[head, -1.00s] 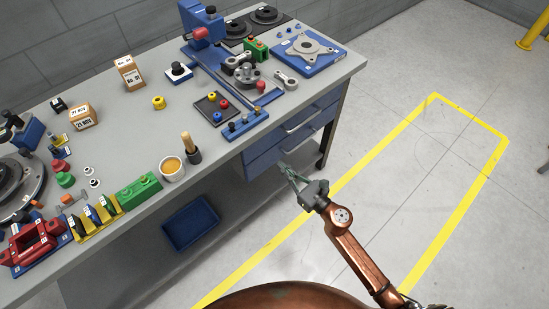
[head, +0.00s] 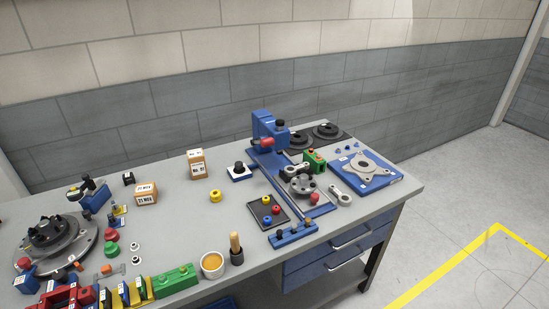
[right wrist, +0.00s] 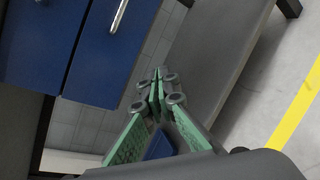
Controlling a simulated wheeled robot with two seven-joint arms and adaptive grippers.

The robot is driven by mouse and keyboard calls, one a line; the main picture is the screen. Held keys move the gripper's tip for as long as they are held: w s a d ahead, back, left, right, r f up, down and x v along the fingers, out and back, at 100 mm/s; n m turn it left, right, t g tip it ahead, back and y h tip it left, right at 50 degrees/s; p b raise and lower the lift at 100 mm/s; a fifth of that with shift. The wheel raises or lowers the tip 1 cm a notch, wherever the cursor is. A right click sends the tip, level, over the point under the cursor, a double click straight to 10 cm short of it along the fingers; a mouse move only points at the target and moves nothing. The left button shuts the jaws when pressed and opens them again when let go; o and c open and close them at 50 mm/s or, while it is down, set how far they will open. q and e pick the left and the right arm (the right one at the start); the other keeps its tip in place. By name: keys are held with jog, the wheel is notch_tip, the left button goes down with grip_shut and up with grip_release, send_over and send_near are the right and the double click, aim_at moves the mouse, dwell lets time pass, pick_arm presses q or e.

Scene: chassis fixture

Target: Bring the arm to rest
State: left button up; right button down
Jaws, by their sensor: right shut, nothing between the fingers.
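My right gripper (right wrist: 158,98) shows in the right wrist view with its green fingers together and nothing between them. It is in the open beside the blue drawer fronts (right wrist: 75,45) of the workbench, touching nothing that I can see. The head view shows neither of my arms. In that view the grey workbench (head: 240,210) stands with its blue drawers (head: 335,255) shut below the right end of its top.
A blue press (head: 268,135), a blue plate with a grey flange (head: 365,170), a dark tray (head: 268,212) and a cup (head: 212,265) stand on the bench. Open floor with a yellow line (head: 440,270) lies to the right. A drawer handle (right wrist: 119,15) juts out near my right gripper.

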jog(key=s+d+f+m+g+h, duration=0.2)
jog(key=s+d+f+m+g, duration=0.25)
jog(key=s+f+m, duration=0.6)
jog(key=s+d+f+m+g+h, duration=0.25)
jog(key=s+d+f+m, duration=0.3)
jog(key=s+f, duration=1)
jog(key=s+a+f+m+g+y, duration=0.1)
jog(key=s+a+f+m+g, duration=0.25)
jog(key=s, duration=0.65)
jog(key=s+f+m+g, duration=0.2)
jog(key=s+f+m, duration=0.4)
jog(key=s, duration=0.4)
jog(key=s+a+f+m+g+y, duration=0.1)
jog(key=s+f+m+g, duration=0.15)
jog(key=s+f, duration=0.6)
pick_arm(q)
notch_tip(320, 180, up, 9)
jog(key=s+p, duration=0.2)
jog(key=p, duration=1)
jog(key=shift+s+a+t, duration=0.25)
jog(key=shift+a+t, duration=0.15)
jog(key=shift+a, duration=0.05)
pick_arm(e)
jog(key=s+r+t, duration=0.1)
jog(key=s+r, duration=0.2)
jog(key=r, duration=0.7)
jog(key=shift+s+d+r+h, duration=0.2)
jog(key=shift+d+h, duration=0.15)
